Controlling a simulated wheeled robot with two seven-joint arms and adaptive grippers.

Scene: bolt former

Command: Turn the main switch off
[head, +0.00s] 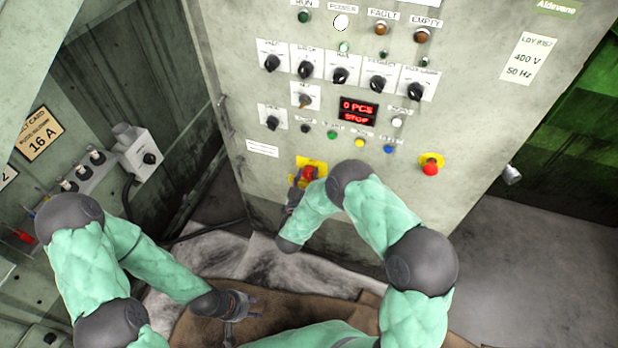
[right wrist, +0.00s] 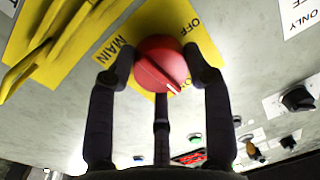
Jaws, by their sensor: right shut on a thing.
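The main switch is a red rotary knob (right wrist: 163,64) on a yellow plate (right wrist: 187,22) marked MAIN and OFF. In the head view the red knob (head: 309,173) is low on the grey cabinet, partly covered by my right gripper (head: 300,182). In the right wrist view my right gripper (right wrist: 160,75) is shut on the knob, with a finger on each side of it. A pale line on the knob points to the lower right in that view. My left gripper (head: 241,311) is empty, low over the brown matting, with its fingers apart.
A red emergency button (head: 431,168) sits right of the knob. Black selector knobs (head: 340,75) and lamps fill the cabinet face above. The display (head: 358,112) reads 0 PCS, STOP. A grey socket box (head: 140,155) is on the left wall.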

